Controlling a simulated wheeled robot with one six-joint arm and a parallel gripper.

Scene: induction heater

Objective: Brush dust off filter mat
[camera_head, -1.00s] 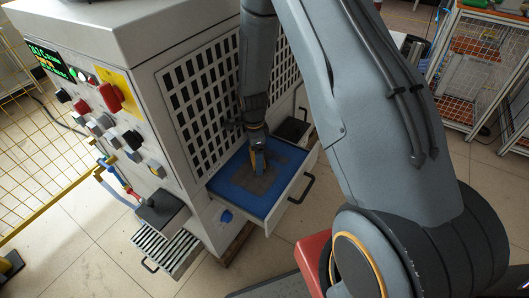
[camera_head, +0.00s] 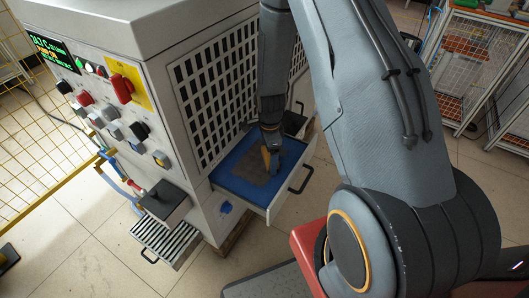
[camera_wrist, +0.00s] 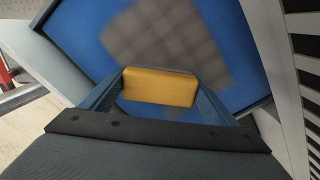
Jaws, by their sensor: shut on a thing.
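The blue filter mat (camera_head: 232,172) lies in a pulled-out white drawer at the base of the heater cabinet. A grey-brown dust patch (camera_head: 256,170) covers its middle. The mat (camera_wrist: 75,50) and the dust (camera_wrist: 160,40) also fill the upper part of the wrist view. My gripper (camera_head: 270,152) is over the right part of the mat. It is shut on a yellow brush-like block (camera_wrist: 160,87), which sits between both fingers. The block's underside is hidden, so I cannot tell whether it touches the mat.
The heater cabinet (camera_head: 185,105) with its vent grille (camera_head: 215,95) stands close beside my arm. The drawer has a black handle (camera_head: 302,180) on its front. A small black shelf (camera_head: 165,200) and a striped tray (camera_head: 168,242) stick out at the left. Tiled floor is clear in front.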

